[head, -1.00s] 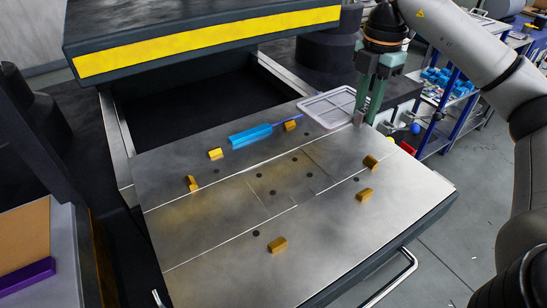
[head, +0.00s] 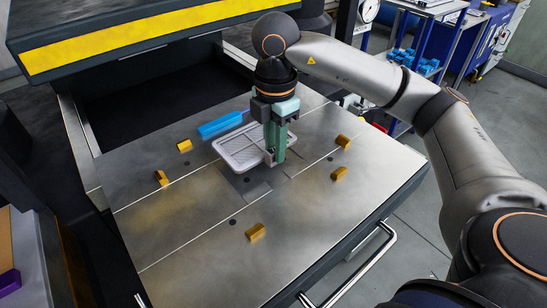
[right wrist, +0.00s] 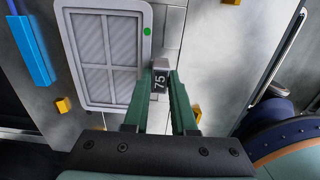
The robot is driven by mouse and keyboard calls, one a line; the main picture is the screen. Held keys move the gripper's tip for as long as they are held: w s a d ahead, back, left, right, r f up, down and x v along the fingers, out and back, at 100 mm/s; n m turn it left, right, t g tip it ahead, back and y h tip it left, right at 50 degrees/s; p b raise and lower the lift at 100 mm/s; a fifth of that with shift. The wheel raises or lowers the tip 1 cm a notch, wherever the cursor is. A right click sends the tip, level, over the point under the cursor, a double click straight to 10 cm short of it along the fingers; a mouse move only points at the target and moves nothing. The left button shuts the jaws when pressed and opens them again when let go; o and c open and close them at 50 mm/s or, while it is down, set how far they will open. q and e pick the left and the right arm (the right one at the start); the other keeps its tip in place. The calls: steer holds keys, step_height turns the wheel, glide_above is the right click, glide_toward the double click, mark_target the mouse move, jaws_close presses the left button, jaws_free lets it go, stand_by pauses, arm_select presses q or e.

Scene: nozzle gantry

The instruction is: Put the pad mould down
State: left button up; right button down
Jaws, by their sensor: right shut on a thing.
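The pad mould (head: 240,146) is a flat grey tray with a raised rim and ribbed panels, over the middle of the steel plate (head: 185,215). In the right wrist view the mould (right wrist: 108,50) shows a green dot at one corner and a block marked 75 (right wrist: 160,78) at its side. My right gripper (head: 271,158) is shut on that block, pointing down, and hides part of the mould's right side. The mould looks level; I cannot tell for sure whether it touches the plate. My left gripper is not in view.
Yellow blocks stand around the mould, at left (head: 162,178), back left (head: 184,146), right (head: 339,174) and front (head: 255,232). A yellow-striped beam (head: 140,35) overhangs the back. The plate's front is mostly clear.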

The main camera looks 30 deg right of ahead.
mark_target(273, 161)
steer(key=f, duration=0.3)
steer(key=shift+a+f, duration=0.2)
steer(key=shift+f, duration=0.2)
steer(key=c, duration=1.2)
jaws_free()
steer(key=shift+f, duration=0.1)
steer(key=o, duration=0.5)
steer(key=shift+c, duration=0.2)
steer(key=shift+r, duration=0.35)
step_height(273, 161, up, 12)
steer(key=shift+f+p, duration=0.1)
steer(key=shift+p, duration=0.65)
